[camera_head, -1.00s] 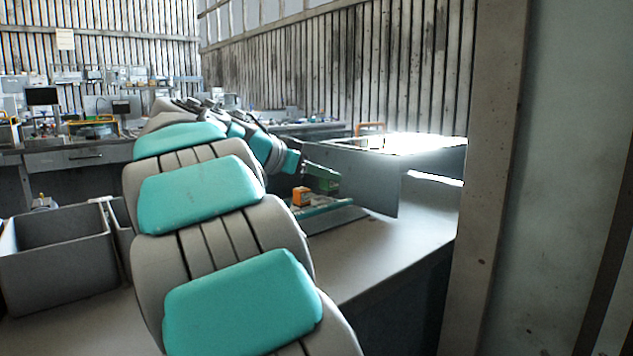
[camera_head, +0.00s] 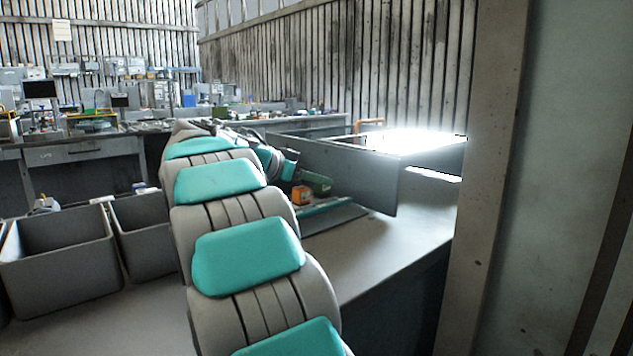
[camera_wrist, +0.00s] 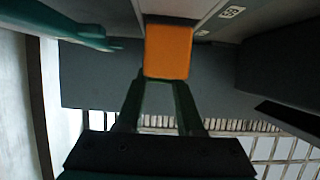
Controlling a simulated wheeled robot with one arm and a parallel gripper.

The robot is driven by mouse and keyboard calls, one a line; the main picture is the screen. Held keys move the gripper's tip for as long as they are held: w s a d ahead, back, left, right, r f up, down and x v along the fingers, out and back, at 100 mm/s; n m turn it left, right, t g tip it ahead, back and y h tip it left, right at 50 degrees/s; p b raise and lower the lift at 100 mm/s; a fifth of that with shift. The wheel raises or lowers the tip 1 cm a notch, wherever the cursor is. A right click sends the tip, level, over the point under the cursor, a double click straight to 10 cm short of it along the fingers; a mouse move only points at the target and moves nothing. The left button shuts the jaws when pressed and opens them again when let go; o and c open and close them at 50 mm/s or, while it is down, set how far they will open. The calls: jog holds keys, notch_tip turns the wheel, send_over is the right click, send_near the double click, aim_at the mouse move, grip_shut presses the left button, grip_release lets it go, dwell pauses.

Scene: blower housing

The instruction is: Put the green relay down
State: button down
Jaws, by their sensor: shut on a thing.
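My gripper (camera_head: 318,183) is shut low over the bench, with its dark green fingers also in the wrist view (camera_wrist: 158,100). In the head view a small green shape, which I take for the green relay (camera_head: 325,189), is at the fingertips; its outline merges with the fingers. An orange block (camera_head: 300,195) stands just left of the gripper. In the wrist view this orange block (camera_wrist: 168,52) covers the fingertips, and the relay cannot be made out there. Whether the relay touches the surface below cannot be told.
A teal bar (camera_head: 326,206) lies by a dark flat plate (camera_head: 335,218) on the bench (camera_head: 385,240). A grey upright panel (camera_head: 365,178) stands close behind the gripper. Open grey bins (camera_head: 55,260) are at left. The bench front is clear.

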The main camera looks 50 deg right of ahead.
jog(key=shift+f, duration=0.5)
jog(key=shift+f, duration=0.15)
jog(key=c, duration=0.5)
grip_release()
jog(key=shift+c, duration=0.2)
jog(key=shift+r, duration=0.2)
jog(key=shift+w+a, duration=0.1)
jog(key=shift+a, duration=0.35)
jog(key=b+v, duration=0.2)
jog(key=v, duration=0.9)
jog(key=shift+d+r, duration=0.1)
jog(key=shift+r, duration=0.05)
